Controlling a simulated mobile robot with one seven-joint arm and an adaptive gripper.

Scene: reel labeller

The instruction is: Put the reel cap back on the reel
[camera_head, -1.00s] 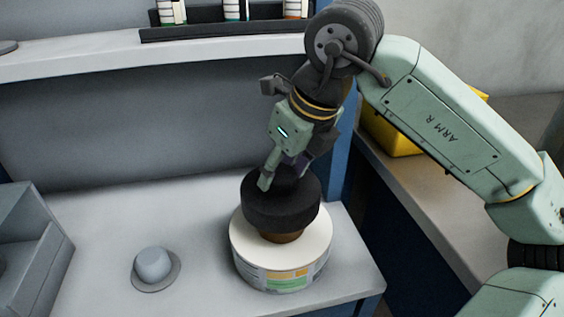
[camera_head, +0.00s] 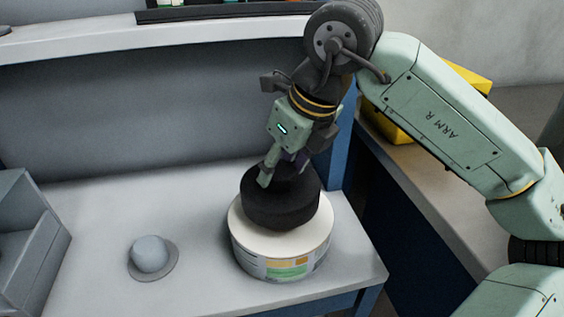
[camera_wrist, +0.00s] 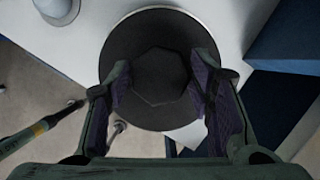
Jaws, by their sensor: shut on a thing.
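The black round reel cap (camera_head: 283,207) sits at the top middle of the white reel (camera_head: 252,246), which has a printed label on its side and stands on the grey bench. The brown hub under the cap is hidden now. My gripper (camera_head: 283,177) is above the cap, shut on its raised knob. In the wrist view my gripper's fingers (camera_wrist: 160,88) close on both sides of the knob of the cap (camera_wrist: 150,36). The cap hides most of the reel there; a pale rim (camera_wrist: 115,30) shows at the edge. Whether the cap is fully seated cannot be told.
A grey domed knob (camera_head: 150,254) on a round base stands on the bench, left of the reel. A grey box-like unit (camera_head: 28,235) is at the far left. A shelf (camera_head: 100,47) runs behind. A yellow bin (camera_head: 465,80) is beyond my arm. Bare bench lies around the reel's left.

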